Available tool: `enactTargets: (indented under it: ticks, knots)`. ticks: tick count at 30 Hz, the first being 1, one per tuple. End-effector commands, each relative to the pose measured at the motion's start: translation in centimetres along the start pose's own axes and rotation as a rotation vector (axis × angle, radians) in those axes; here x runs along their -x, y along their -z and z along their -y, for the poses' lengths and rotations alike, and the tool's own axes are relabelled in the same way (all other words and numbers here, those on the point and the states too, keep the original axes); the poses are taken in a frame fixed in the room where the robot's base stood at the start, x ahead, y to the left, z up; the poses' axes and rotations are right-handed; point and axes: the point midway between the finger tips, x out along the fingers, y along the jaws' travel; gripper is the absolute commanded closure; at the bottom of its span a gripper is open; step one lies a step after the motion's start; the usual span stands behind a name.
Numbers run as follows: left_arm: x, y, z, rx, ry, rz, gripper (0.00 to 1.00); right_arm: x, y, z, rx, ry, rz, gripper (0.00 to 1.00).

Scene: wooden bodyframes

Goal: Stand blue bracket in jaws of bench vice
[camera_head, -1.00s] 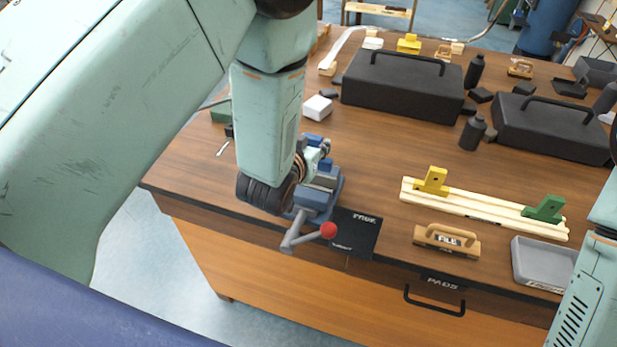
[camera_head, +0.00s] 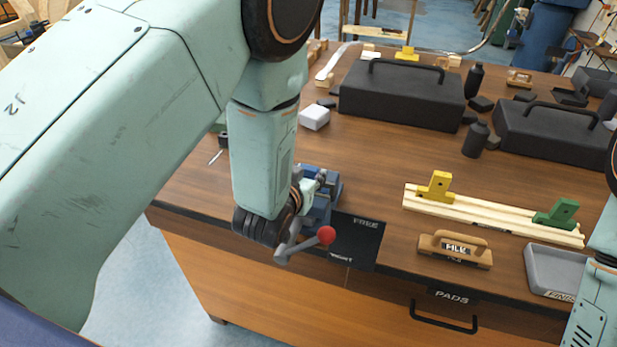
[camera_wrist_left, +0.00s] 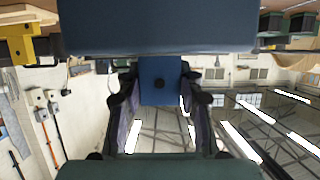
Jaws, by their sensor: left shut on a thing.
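A large dark blue block (camera_wrist_left: 158,28), apparently a vice jaw, hides the bracket's other end. I cannot tell whether the bracket touches the vice. My right gripper is out of view.
A yellow bracket (camera_head: 437,187) and a green bracket (camera_head: 558,213) stand on a pale wooden rail (camera_head: 480,212). A wooden block (camera_head: 455,250), a grey tray (camera_head: 553,272) and a black mat (camera_head: 357,241) lie near the front. Black cases (camera_head: 400,95) stand behind.

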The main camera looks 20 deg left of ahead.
Motion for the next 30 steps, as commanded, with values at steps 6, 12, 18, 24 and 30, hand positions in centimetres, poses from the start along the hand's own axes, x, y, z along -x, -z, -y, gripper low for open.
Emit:
enactTargets:
  ticks: [6, 12, 18, 24, 30]
  knots:
    - [-0.14, -0.22, 0.00, 0.000, 0.000, -0.002, 1.00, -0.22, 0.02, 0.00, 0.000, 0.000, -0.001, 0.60]
    - [-0.08, -0.17, 0.00, 0.000, 0.000, 0.000, 0.47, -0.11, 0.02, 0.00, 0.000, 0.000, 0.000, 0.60]
    - [-0.08, -0.17, -0.01, 0.000, 0.000, 0.000, 0.41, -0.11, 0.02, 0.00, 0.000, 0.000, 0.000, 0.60]
    - [-0.05, -0.10, -0.01, 0.000, 0.000, 0.000, 0.41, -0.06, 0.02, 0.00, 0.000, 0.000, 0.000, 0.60]
    - [0.05, 0.24, -0.01, 0.000, 0.000, 0.000, 0.41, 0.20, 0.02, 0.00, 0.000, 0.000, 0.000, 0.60]
